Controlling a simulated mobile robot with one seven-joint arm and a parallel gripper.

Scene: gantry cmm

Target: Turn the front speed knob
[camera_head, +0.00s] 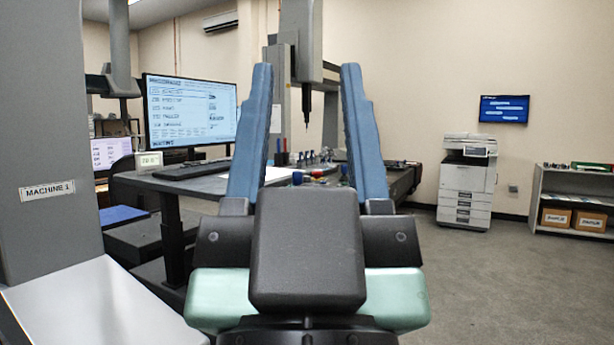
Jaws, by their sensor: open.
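My gripper (307,135) is in the middle of the camera_head view, pointing forward and away. Its two blue fingers stand wide apart, and nothing is held between them. The front speed knob cannot be made out in this view. Behind the fingers is a dark work table (205,185) with small parts on it, partly hidden by my gripper. The gantry machine's vertical probe column (300,40) hangs above the gap between the fingers, its thin probe tip pointing down.
A grey column labelled MACHINE 1 (40,130) with a pale ledge (95,305) stands close on the left. A large monitor (190,110) and keyboard are on the table. A printer (467,185) and shelf (575,185) stand at the back right. The floor (510,285) at right is clear.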

